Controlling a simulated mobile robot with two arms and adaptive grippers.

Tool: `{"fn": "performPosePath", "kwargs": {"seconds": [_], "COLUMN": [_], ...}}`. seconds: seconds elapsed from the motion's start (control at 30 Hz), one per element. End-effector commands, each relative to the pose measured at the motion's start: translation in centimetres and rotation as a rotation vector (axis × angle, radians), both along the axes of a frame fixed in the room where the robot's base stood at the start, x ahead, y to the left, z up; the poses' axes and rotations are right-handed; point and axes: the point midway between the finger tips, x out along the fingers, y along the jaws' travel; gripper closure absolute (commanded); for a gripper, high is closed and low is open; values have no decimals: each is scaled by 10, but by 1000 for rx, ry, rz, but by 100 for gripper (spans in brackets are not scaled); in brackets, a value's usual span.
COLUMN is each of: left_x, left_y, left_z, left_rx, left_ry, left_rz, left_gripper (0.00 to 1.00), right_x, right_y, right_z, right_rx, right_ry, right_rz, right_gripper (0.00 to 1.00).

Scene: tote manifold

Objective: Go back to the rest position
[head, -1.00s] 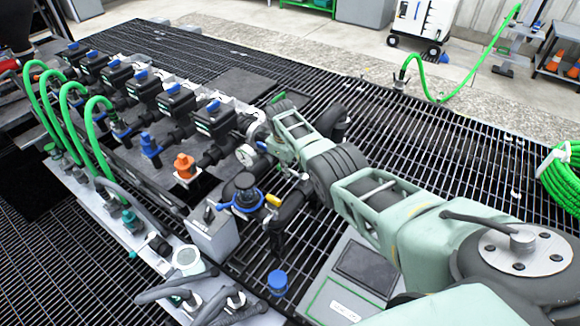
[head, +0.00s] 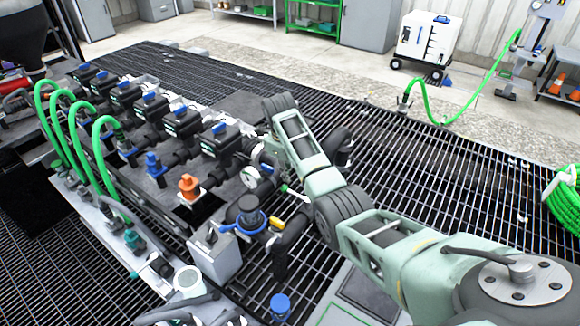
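My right arm comes in from the lower right and reaches over the pipework. Its far end, with my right gripper (head: 272,152), is beside the round gauges at the near end of the manifold. The fingers are mostly hidden behind my own wrist links, so I cannot see whether they are open or shut or touch anything. My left gripper is not in view. The manifold (head: 172,125) is a row of black valves with blue tops. An orange fitting (head: 189,186) and a blue fitting (head: 154,163) stand along its near side.
Green hoses (head: 95,135) arch along the left. A blue-handled valve (head: 247,212), a grey box (head: 215,253) and a blue cap (head: 280,305) are close to my arm. A white wheeled cart (head: 424,38) stands at the back. A green hose coil (head: 563,195) is at right. Open grating lies right of the manifold.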

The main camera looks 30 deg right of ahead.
Motion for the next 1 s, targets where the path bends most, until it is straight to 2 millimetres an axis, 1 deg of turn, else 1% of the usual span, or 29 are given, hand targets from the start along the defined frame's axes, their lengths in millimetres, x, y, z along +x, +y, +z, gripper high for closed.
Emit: {"fn": "performPosePath", "kwargs": {"seconds": [0.03,0.2,0.73,0.83,0.9,0.93,1.0], "left_x": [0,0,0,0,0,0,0], "left_y": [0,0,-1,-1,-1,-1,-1], "left_z": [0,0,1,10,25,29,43], "left_rx": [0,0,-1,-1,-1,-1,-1], "left_ry": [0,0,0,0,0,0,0], "left_rz": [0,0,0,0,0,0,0], "left_gripper": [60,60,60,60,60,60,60], "right_x": [0,-1,-1,-1,-1,-1,-1], "right_y": [1,3,3,3,3,3,3], "right_z": [6,16,18,28,43,46,61], "right_rx": [1,0,0,-1,-1,-1,-1], "right_ry": [-2,0,0,-1,-1,-1,-1], "right_rz": [0,1,1,1,0,1,1], "right_gripper": [71,71,71,71,71,71,71]}}
